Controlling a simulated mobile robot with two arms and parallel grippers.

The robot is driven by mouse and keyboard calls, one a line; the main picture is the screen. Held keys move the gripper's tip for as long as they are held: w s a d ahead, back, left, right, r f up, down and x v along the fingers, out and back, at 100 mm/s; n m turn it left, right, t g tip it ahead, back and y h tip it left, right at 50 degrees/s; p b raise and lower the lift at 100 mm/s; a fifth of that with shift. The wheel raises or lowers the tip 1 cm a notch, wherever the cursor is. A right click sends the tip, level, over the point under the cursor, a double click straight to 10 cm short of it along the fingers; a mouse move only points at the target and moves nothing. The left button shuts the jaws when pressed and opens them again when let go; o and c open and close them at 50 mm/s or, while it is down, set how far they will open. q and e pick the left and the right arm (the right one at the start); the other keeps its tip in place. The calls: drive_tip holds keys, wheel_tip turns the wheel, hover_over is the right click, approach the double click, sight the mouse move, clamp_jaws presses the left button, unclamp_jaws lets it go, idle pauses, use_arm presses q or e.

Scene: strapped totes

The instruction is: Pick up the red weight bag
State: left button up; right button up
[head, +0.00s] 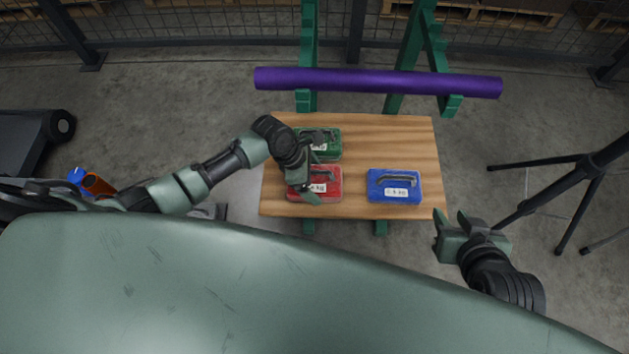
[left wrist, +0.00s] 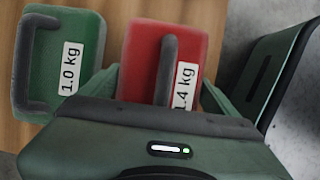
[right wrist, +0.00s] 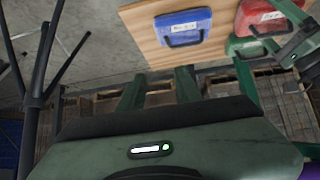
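The red weight bag (head: 328,188), with a dark handle and a white label, lies on the wooden table. My left gripper (head: 312,174) is over it and hides part of it in the head view. In the left wrist view the red weight bag (left wrist: 190,50) shows between the two spread fingers of my left gripper (left wrist: 160,88), its handle running between them. The fingers are open; I cannot tell whether they touch the handle. My right gripper (head: 450,222) is open and empty off the table's right front corner.
A green bag (head: 328,152) lies just behind the red one, and a blue bag (head: 394,186) to its right. A purple roll (head: 378,82) rests on green stands behind the wooden table (head: 390,137). A black tripod (head: 570,180) stands at right.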

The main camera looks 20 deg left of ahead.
use_arm(q)
drive_tip(key=c, duration=1)
drive_tip(key=shift+w+r, duration=0.15)
